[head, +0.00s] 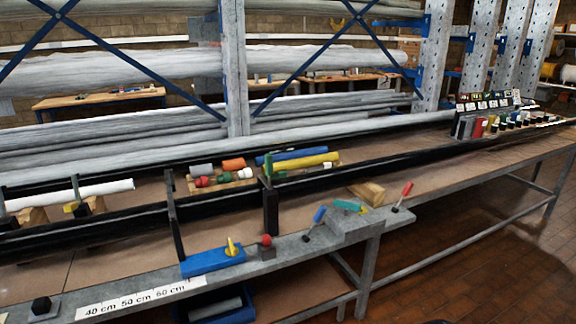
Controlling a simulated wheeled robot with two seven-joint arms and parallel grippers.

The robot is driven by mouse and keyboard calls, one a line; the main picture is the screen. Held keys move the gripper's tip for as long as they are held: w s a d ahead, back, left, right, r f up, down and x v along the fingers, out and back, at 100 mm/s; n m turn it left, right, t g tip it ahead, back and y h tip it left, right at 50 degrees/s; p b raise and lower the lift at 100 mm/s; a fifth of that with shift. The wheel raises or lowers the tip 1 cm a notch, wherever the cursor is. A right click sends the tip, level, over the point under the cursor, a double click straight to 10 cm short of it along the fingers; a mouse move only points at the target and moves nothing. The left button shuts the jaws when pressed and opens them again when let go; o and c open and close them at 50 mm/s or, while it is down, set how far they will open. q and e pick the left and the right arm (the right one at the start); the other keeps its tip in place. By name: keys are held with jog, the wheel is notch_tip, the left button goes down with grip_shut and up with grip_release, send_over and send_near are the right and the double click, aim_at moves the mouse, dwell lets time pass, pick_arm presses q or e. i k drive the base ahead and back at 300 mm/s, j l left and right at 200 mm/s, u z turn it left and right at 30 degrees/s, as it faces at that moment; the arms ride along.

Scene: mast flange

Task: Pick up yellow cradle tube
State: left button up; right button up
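A long yellow tube (305,162) lies at mid-bench on a wooden cradle or tray (180,182). Just behind it lies a longer blue tube (290,156). To its left are an orange tube (233,164), a grey tube (201,170), and shorter red and white pieces. Small green pieces sit near the yellow tube's left end. A dark upright post (270,205) stands in front of that end and hides part of the area. Neither of my grippers shows in the head view.
Black rails run along the bench before and behind the cradle. A blue block with a yellow knob (212,260), a wooden block (367,193) and coloured-handled levers (402,197) sit toward the front. A white tube (85,194) lies at left.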

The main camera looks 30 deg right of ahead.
aim_at(317, 160)
jog(key=l+u, duration=0.2)
jog(key=u, duration=0.15)
jog(key=l+u, duration=0.5)
jog(key=u, duration=0.15)
jog(key=i, duration=0.05)
